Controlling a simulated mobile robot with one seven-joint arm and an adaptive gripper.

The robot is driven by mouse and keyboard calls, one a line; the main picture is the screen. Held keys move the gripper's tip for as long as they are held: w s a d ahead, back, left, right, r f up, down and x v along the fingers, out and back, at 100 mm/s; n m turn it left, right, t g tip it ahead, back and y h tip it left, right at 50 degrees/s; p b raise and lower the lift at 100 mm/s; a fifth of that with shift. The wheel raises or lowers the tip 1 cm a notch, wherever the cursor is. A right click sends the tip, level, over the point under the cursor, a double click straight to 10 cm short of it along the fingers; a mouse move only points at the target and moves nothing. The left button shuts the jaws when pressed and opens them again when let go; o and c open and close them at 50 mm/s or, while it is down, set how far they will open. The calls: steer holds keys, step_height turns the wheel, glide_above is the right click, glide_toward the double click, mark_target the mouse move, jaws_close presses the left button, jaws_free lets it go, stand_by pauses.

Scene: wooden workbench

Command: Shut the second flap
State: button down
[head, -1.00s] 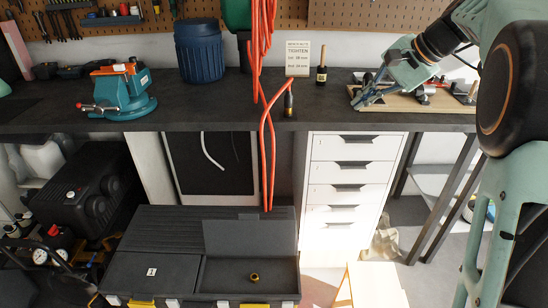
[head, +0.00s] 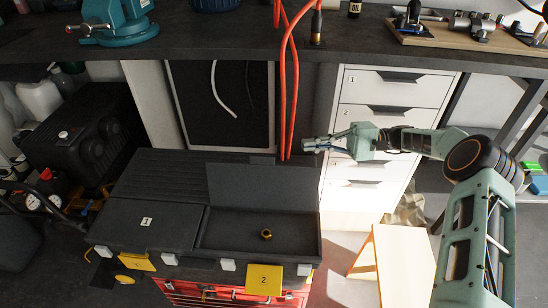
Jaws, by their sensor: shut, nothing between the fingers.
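The second flap (head: 255,186) is a dark grey panel at the back of the right compartment of a grey tool chest (head: 312,238). It stands raised, and the compartment is open with a small brass fitting (head: 266,234) inside. A yellow latch marked 2 (head: 264,279) hangs at the chest's front. The left flap, marked 1 (head: 146,222), lies shut. My gripper (head: 306,145) is shut and empty. It shows above and to the right of the raised flap, apart from it, with its fingers pointing left.
Orange hoses (head: 290,80) hang close to my fingertips, behind the chest. A white drawer unit (head: 385,110) stands behind my arm, under the dark workbench (head: 400,52). A wooden stool (head: 402,250) stands right of the chest. Space above the open compartment is clear.

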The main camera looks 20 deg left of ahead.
mark_target(262, 184)
steer(key=s+a+r+b, duration=0.1)
steer(key=s+a+b, duration=0.1)
steer(key=s+a, duration=0.5)
steer(key=shift+s+a+r, duration=0.15)
steer(key=shift+s+r, duration=0.2)
steer(key=shift+s, duration=0.6)
steer(key=shift+s, duration=0.1)
